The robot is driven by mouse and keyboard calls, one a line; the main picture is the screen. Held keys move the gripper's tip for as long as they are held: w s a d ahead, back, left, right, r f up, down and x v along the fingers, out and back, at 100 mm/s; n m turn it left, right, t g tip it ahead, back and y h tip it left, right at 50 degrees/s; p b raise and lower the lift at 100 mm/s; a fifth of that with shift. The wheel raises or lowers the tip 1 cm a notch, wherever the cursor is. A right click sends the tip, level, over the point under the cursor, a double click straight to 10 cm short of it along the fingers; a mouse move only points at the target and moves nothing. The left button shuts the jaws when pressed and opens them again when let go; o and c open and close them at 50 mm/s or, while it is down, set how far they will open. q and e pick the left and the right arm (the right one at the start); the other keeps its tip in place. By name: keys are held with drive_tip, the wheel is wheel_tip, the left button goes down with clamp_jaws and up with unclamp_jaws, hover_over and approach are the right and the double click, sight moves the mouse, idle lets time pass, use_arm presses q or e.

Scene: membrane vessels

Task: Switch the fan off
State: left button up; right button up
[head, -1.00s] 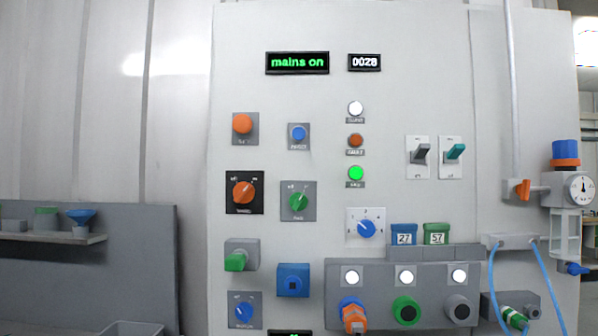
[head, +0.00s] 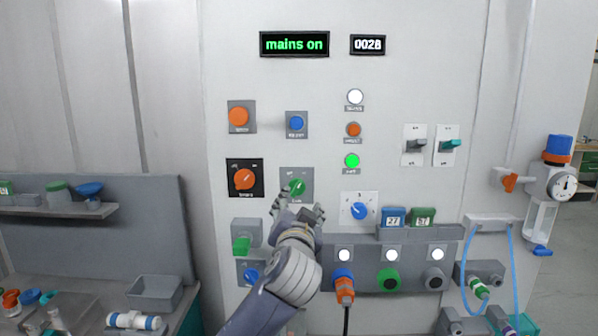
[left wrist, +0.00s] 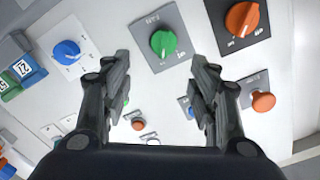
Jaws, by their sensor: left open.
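The green rotary knob (head: 297,187) sits on a grey plate on the upright panel; its label is small and looks like "FAN". Its pointer leans up and to the right in the head view. It also shows in the left wrist view (left wrist: 163,42), beyond the fingertips and roughly centred between them. My left gripper (head: 299,208) is open and empty just below and in front of the knob, apart from it as far as I can tell. Its two spread fingers show in the left wrist view (left wrist: 160,62). My right gripper is not in view.
An orange knob (head: 244,179) is left of the green one, a blue button (head: 296,123) above, a blue dial (head: 359,211) to the right. A green lamp (head: 352,161) is lit. The display (head: 294,44) reads "mains on". Sockets and a plugged cable are lower right.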

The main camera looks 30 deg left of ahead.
sight(299, 187)
use_arm(q)
drive_tip(key=p+x, duration=0.1)
drive_tip(key=x, duration=0.2)
drive_tip(key=p+x, duration=0.1)
drive_tip(key=x, duration=0.2)
drive_tip(key=r+p+x, duration=0.1)
drive_tip(key=p+x, duration=0.1)
drive_tip(key=x, duration=0.2)
drive_tip(key=shift+a, duration=0.15)
drive_tip(key=shift+w+a+f, duration=0.1)
drive_tip(key=shift+w+a, duration=0.1)
drive_tip(key=shift+w, duration=0.15)
drive_tip(key=c, duration=1)
